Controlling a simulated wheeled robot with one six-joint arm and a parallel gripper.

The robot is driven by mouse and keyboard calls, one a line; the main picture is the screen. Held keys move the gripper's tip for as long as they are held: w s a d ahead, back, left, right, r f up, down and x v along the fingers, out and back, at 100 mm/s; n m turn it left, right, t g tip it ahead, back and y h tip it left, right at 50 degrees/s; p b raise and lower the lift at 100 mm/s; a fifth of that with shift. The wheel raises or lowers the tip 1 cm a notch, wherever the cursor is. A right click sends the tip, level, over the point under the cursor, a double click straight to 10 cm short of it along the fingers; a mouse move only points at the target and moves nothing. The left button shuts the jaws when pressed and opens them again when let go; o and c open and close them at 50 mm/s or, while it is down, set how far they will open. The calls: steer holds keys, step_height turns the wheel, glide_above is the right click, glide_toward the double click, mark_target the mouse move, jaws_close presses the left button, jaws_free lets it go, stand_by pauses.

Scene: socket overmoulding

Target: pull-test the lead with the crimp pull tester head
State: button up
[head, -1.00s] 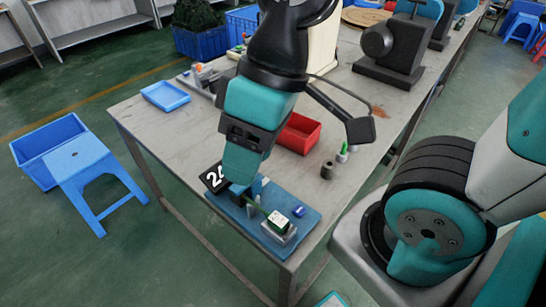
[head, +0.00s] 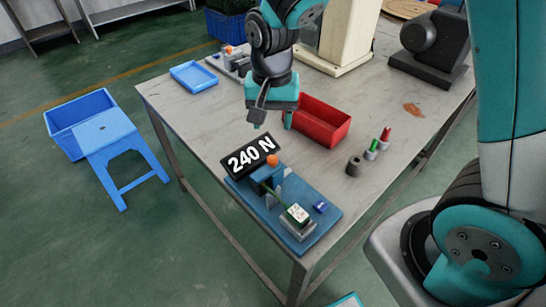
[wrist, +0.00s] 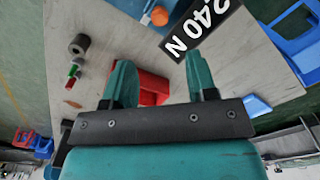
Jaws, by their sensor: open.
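The pull tester stands on a blue base plate (head: 285,235) at the table's near corner. Its black display (head: 250,156) reads 240 N and also shows in the wrist view (wrist: 202,28). An orange knob (head: 272,160) sits beside the display, above a blue tester head (head: 264,175). A green lead (head: 275,200) runs from the head to a white-and-green block (head: 297,214) in a grey holder. My gripper (head: 272,122) is open and empty, above the table behind the display. Its two teal fingers (wrist: 158,85) stand wide apart in the wrist view.
A red bin (head: 320,122) stands just right of my gripper. Right of it are a dark grey cylinder (head: 354,166), a green-tipped piece (head: 371,150) and a red-tipped piece (head: 385,138). A blue tray (head: 194,76) lies at the back left. A blue stool (head: 120,155) stands left of the table.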

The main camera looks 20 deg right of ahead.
mark_target(272, 157)
step_height(272, 157, down, 12)
steer(key=shift+f, duration=0.1)
steer(key=shift+c, duration=0.4)
